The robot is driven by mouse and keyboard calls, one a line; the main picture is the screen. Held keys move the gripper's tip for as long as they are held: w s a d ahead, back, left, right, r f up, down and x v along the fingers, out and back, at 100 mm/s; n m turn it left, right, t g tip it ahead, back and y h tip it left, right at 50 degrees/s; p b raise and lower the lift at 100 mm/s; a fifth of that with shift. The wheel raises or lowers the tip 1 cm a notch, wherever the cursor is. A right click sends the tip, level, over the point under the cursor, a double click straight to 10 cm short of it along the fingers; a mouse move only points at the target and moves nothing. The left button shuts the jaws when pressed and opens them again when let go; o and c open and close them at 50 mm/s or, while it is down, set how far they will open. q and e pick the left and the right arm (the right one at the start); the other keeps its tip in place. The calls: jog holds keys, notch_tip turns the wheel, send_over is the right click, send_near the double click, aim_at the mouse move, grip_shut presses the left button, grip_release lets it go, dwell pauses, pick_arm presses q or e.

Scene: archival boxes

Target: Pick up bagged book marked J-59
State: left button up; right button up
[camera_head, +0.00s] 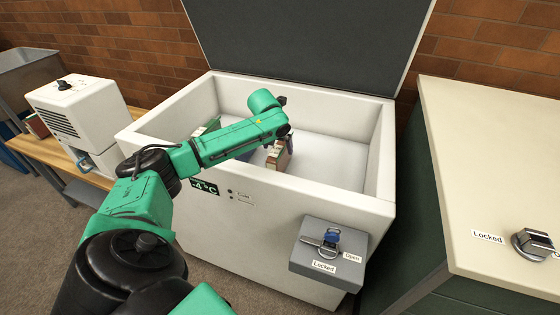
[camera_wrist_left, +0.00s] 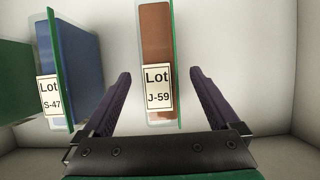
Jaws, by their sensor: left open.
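The bagged book marked J-59 (camera_wrist_left: 156,40) is brown with a green edge and a white "Lot J-59" label. It stands inside the white chest freezer (camera_head: 330,194); in the head view a brown book (camera_head: 281,157) shows below my left wrist. My left gripper (camera_wrist_left: 156,75) is open, with one finger on each side of the J-59 book and visible gaps on both sides. Its fingertips are hidden in the head view. I cannot tell how deep the fingers reach along the book. My right gripper is not in view.
A blue book marked S-47 (camera_wrist_left: 75,60) stands left of J-59, with a green one (camera_wrist_left: 14,85) beyond it. The freezer's dark lid (camera_head: 310,40) is raised. The freezer floor to the right is clear. A locked green cabinet (camera_head: 485,130) stands at right.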

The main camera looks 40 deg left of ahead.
pick_arm(q)
jog(key=b+x, duration=0.1)
jog(key=x, duration=0.6)
jog(key=shift+s+f, duration=0.1)
jog(key=shift+s, duration=0.05)
grip_shut()
